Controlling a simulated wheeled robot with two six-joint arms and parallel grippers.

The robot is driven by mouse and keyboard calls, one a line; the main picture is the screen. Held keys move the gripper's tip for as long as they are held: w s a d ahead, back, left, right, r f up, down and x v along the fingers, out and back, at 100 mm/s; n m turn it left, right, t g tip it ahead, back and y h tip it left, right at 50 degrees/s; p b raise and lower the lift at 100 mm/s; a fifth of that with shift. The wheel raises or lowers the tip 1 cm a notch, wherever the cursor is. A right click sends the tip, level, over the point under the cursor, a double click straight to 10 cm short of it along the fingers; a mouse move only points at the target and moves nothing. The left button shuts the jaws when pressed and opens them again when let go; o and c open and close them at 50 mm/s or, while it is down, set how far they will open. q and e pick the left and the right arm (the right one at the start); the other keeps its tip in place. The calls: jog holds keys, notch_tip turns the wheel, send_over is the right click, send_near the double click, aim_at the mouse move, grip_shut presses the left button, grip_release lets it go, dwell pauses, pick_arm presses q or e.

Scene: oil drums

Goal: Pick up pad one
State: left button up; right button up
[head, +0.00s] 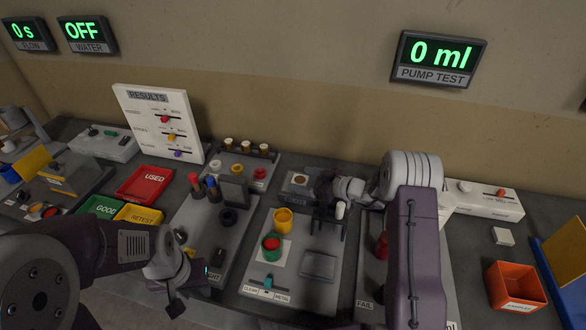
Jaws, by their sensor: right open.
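No label reading pad one can be read, so I cannot tell which thing it is. A flat grey square (318,265) lies on the middle grey board, and a small white block (503,236) lies on the bench at the right. My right gripper (328,222) is open, pointing down over the back right of the middle board. A small white-topped piece (340,210) shows at its fingers; I cannot tell whether it is between them. My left gripper (176,308) is low at the left front, near the board marked LIGHT, and its jaws are not clear.
Red USED (144,184), green GOOD and yellow RETEST trays lie at the left. An orange bin (515,287) stands at the right. My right arm hides part of the FAIL board.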

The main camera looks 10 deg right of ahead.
jog(key=shift+s+a, duration=0.25)
jog(key=shift+s, duration=0.35)
jog(key=shift+w, duration=0.25)
jog(key=c, duration=1.5)
jog(key=shift+c, duration=0.5)
jog(key=shift+s, duration=0.1)
